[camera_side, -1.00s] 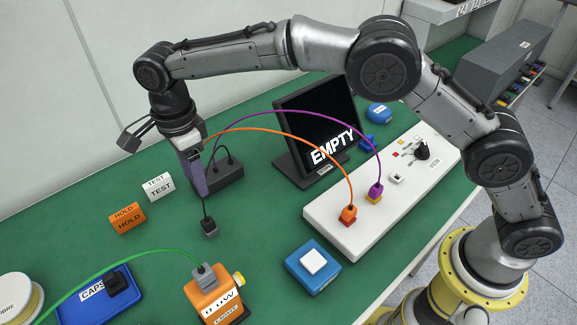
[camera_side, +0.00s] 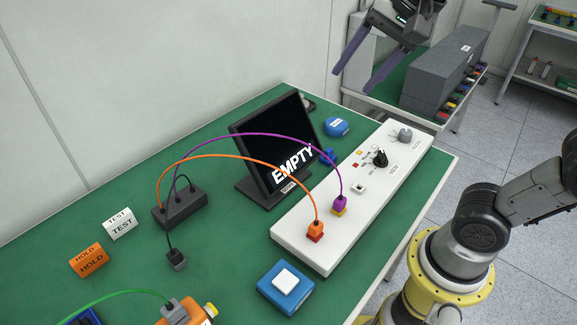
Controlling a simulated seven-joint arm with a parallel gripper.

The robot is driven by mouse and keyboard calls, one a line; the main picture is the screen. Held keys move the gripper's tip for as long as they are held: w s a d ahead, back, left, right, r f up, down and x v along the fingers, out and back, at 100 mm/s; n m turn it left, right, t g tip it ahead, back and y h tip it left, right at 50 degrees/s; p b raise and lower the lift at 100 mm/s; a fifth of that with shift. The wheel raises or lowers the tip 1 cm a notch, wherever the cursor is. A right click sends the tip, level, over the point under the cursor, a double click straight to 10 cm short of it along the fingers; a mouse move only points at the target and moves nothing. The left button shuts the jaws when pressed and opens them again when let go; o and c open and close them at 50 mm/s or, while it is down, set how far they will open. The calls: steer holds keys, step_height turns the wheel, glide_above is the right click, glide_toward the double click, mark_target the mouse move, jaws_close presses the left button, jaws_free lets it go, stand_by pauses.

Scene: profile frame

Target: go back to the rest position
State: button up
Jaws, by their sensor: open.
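My gripper (camera_side: 369,68) is at the top of the side view, raised above the far end of the green bench. Its two purple fingers are spread apart with nothing between them. Below, an orange cable (camera_side: 236,157) and a purple cable (camera_side: 262,136) run from a black block (camera_side: 180,209) to plugs on a white panel (camera_side: 300,232).
A monitor (camera_side: 262,150) reading EMPTY stands behind the panel. A blue box with a white button (camera_side: 286,287) sits in front. TEST (camera_side: 120,224) and HOLD (camera_side: 89,259) blocks stand at left. An orange unit (camera_side: 188,317) is at the bottom edge. A grey case (camera_side: 447,65) is behind right.

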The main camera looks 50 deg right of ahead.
steer(key=s+d+f+n, duration=0.2)
steer(key=s+f+n, duration=0.7)
steer(key=f+n, duration=0.2)
steer(key=shift+s+d+n, duration=0.2)
steer(key=shift+s+n, duration=0.2)
steer(key=shift+n, duration=0.7)
